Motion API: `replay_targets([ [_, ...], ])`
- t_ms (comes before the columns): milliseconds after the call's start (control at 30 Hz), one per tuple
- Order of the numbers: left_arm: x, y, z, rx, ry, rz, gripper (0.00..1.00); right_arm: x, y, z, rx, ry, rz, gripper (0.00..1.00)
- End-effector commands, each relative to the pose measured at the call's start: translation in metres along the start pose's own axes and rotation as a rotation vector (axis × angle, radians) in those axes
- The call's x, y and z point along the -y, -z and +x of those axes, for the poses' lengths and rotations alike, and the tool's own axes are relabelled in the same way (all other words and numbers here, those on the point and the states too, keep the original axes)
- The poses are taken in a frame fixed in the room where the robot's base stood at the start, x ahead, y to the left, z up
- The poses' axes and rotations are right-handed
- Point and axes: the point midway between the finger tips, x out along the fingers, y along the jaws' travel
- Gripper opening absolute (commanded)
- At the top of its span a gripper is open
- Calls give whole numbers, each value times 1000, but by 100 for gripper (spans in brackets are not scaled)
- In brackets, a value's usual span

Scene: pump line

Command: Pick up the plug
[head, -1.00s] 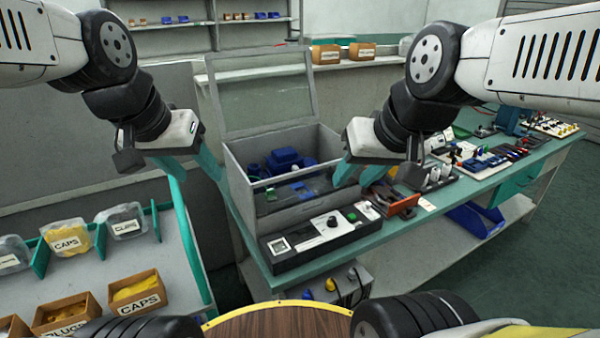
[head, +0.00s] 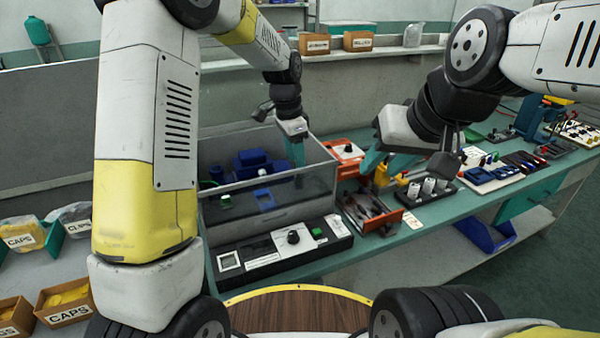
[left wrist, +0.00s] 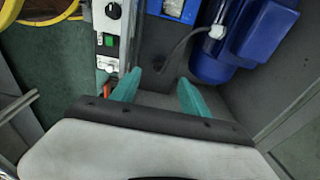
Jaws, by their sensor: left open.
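I cannot make out a plug for certain. In the left wrist view a grey cable (left wrist: 178,55) runs from a white fitting (left wrist: 217,32) on a blue motor (left wrist: 250,40) down toward the space between my left fingers; its lower end is not clear. My left gripper (left wrist: 160,76) is open, with no object visibly held between its teal fingers. In the head view my left gripper (head: 297,150) reaches into the grey test box (head: 320,178), right of the blue pump (head: 253,162). My right gripper (head: 383,164) is open above the bench, right of the box.
A black control panel (head: 258,262) with a knob and green button lies before the box. An orange tray (head: 388,222) and a black rack of white cylinders (head: 408,193) stand to its right. Caps bins (head: 65,298) are at the left. The box walls surround my left fingers.

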Motion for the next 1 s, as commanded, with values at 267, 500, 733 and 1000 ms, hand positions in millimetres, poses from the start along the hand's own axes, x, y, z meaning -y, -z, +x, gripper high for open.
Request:
replay_targets([
  [267, -2, 0, 33, 2, -4, 3, 53, 0, 0, 0, 0, 0, 0, 36],
  [500, -2, 0, 67, 2, -2, 2, 53, 0, 0, 0, 0, 0, 0, 36],
  [733, -2, 1, 73, 0, -1, 1, 53, 0, 0, 0, 0, 0, 0, 36],
  [1000, -1, 1, 72, 0, -1, 0, 16, 0, 0, 0, 0, 0, 0, 36],
])
